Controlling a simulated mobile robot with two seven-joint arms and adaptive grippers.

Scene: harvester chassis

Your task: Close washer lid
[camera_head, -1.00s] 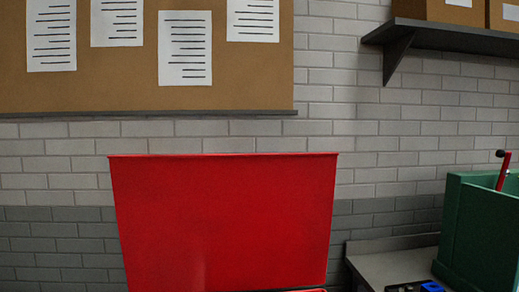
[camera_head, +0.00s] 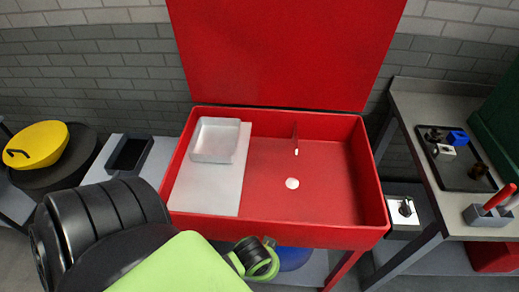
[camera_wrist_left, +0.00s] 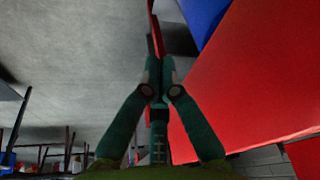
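The red washer stands in the middle of the head view, with its shallow basin (camera_head: 330,200) facing up. Its red lid (camera_head: 285,50) stands open, rising from the basin's back edge; its top is cut off by the frame. My left arm comes in at the lower left of the head view, in front of the washer, and its gripper cannot be made out there. In the left wrist view my left gripper (camera_wrist_left: 159,72) has its fingertips together, with nothing visible between them. A large red surface (camera_wrist_left: 260,90), likely the washer, is to its right. My right gripper is in neither view.
A metal tray (camera_head: 215,140) sits in the basin's left part. A yellow lid-like object (camera_head: 36,145) is at the left. A workbench (camera_head: 420,105) with a dark tray of small parts (camera_head: 450,160) stands at the right. A blue container (camera_head: 293,258) is under the washer.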

